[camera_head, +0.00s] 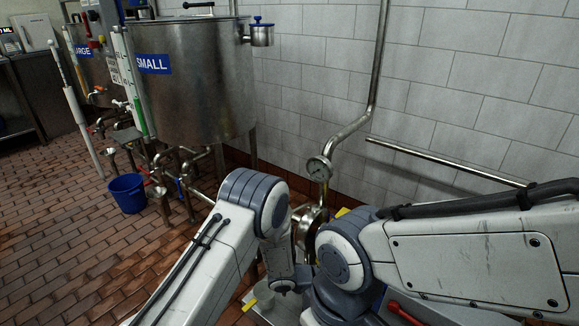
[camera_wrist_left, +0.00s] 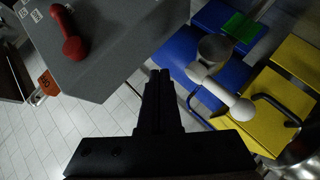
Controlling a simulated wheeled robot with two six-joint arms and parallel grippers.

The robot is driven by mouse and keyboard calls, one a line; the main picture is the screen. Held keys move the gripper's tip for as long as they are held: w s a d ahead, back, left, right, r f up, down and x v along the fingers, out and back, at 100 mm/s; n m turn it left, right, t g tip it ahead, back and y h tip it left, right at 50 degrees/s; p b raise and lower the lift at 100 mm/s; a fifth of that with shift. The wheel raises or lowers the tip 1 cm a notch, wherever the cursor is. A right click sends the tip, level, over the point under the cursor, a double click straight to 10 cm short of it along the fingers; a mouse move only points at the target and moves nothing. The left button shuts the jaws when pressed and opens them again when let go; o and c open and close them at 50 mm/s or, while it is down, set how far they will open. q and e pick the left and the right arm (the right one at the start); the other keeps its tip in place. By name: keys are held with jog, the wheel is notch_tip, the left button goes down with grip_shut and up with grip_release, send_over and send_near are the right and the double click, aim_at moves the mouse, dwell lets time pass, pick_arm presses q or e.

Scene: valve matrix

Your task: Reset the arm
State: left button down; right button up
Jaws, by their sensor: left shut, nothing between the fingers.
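My left arm (camera_head: 225,255) comes in from the lower left of the head view and bends down at its elbow joint. My left gripper (camera_wrist_left: 160,75) shows in the left wrist view as two black fingers pressed together, with nothing between them. My right arm (camera_head: 470,258) comes in from the right of the head view, and its gripper is not in sight. In the left wrist view, a grey block with a red handle (camera_wrist_left: 70,35) lies at upper left, apart from the fingers. A pale knobbed handle (camera_wrist_left: 220,90) lies right of the fingers, by blue and yellow panels.
A steel tank labelled SMALL (camera_head: 195,85) stands at the back on piped legs, with a blue bucket (camera_head: 128,192) beside it. The brick floor at left is open.

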pick_arm(q)
jog(key=a+r+t+y, duration=0.4)
jog(key=a+r+y, duration=0.5)
jog(key=r, duration=0.6)
jog(key=s+a+r+m+g+y, duration=0.1)
jog(key=s+a+r+g, duration=0.15)
jog(key=s+a, duration=0.4)
jog(key=s+a+r+m+g+y+p, duration=0.1)
jog(key=s+a+r, duration=0.2)
jog(key=s, duration=0.7)
jog(key=s+a+r+g, duration=0.25)
jog(key=s+a, duration=0.25)
jog(key=s, duration=0.4)
pick_arm(e)
notch_tip(320, 180, up, 26)
jog(key=p, duration=2.4)
jog(key=shift+p, duration=0.4)
jog(key=shift+r, duration=0.2)
jog(key=shift+c, duration=0.6)
jog(key=shift+p, duration=0.35)
jog(key=c, duration=0.5)
grip_shut()
pick_arm(q)
notch_tip(320, 180, up, 25)
jog(key=shift+w+d+r, duration=0.15)
jog(key=shift+w+d, duration=0.05)
jog(key=shift+w, duration=0.25)
